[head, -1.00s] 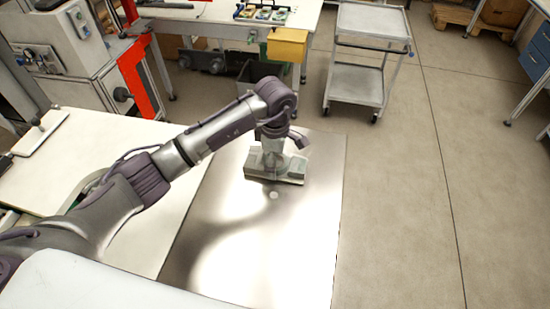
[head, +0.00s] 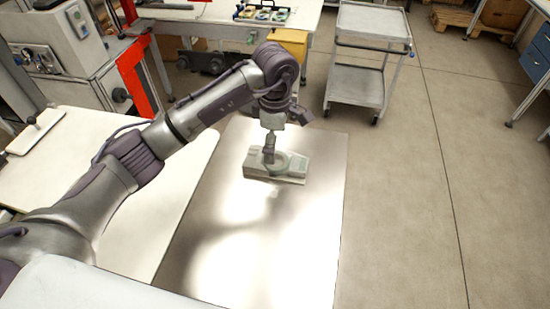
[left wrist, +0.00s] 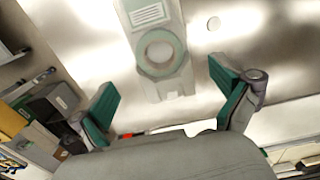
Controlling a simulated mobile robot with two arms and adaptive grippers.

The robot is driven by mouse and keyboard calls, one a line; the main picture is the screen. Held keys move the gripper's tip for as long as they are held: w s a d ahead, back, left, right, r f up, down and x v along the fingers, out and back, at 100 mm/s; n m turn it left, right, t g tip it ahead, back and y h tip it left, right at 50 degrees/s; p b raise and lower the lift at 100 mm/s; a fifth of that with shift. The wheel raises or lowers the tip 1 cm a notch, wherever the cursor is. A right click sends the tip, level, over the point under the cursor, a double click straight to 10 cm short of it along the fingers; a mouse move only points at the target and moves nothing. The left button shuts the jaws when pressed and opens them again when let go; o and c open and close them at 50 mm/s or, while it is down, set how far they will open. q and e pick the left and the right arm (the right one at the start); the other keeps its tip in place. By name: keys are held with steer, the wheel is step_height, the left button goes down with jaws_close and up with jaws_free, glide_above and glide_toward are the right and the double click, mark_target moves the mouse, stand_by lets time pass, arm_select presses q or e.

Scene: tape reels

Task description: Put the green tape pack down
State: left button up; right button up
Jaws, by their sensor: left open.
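The green tape pack (head: 279,162) shows as a pale green ring lying flat on a grey-green device on the metal table. It also shows in the left wrist view (left wrist: 161,51), with a light round centre. The device (left wrist: 152,16) has a lined label panel beside the ring. My left gripper (head: 269,152) is above the device and hides part of the ring in the head view. In the left wrist view its two green-padded fingers (left wrist: 165,86) are spread wide and empty, clear of the ring. My right gripper is not in view.
The shiny metal tabletop (head: 250,245) is bare in front of the device. A white table (head: 70,165) adjoins on the left. A grey cart (head: 365,60) stands behind on the right, and a yellow bin (head: 289,42) hangs at the back bench.

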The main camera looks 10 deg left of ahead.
arm_select(q)
step_height(320, 180, up, 6)
steer(key=shift+f+b, duration=0.1)
steer(key=shift+b, duration=0.6)
